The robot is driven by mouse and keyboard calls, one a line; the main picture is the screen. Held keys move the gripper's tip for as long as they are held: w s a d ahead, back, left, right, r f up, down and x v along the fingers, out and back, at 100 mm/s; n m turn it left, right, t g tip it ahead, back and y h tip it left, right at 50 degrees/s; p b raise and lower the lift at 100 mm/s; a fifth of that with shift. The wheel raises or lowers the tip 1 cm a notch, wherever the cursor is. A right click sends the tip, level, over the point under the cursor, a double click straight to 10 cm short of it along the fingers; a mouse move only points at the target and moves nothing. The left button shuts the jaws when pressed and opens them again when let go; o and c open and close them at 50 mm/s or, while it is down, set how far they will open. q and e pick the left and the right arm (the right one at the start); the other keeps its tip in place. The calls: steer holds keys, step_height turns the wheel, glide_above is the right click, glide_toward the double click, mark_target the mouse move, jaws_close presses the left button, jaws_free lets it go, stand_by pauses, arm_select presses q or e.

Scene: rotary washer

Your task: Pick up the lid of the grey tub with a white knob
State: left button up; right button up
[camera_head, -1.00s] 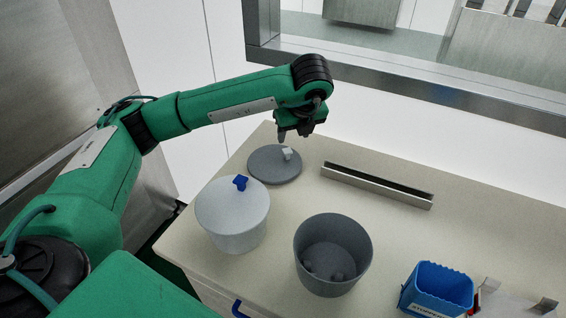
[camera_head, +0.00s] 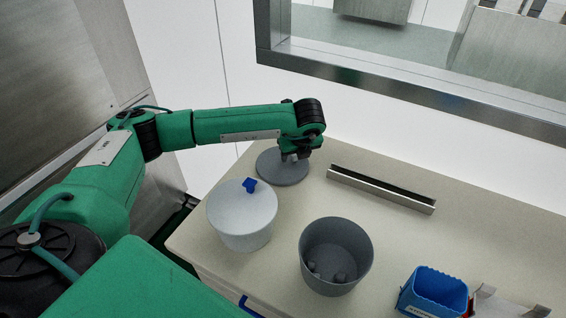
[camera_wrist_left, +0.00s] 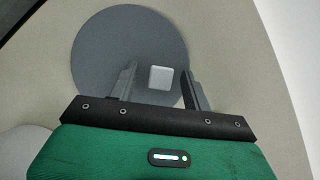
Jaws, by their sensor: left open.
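The grey round lid (camera_head: 270,169) lies flat on the table, behind the open grey tub (camera_head: 337,282). In the left wrist view the lid (camera_wrist_left: 127,45) shows its white square knob (camera_wrist_left: 161,78) near one side. My left gripper (camera_head: 296,157) is low over the lid in the head view. In the left wrist view my left gripper (camera_wrist_left: 158,84) is open, with one finger on each side of the knob. I cannot tell whether the fingers touch the lid. The knob is mostly hidden by the gripper in the head view. My right gripper is not in view.
A white tub with a closed lid and blue knob (camera_head: 249,185) stands in front of the grey lid. A metal channel (camera_head: 381,190) lies to the right of the lid. A blue bin (camera_head: 433,292) stands at the front right. Small round pieces lie inside the grey tub.

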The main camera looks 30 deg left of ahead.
arm_select(q)
steer(key=c, duration=1)
steer(key=shift+c, duration=0.3)
steer(key=shift+r, duration=0.1)
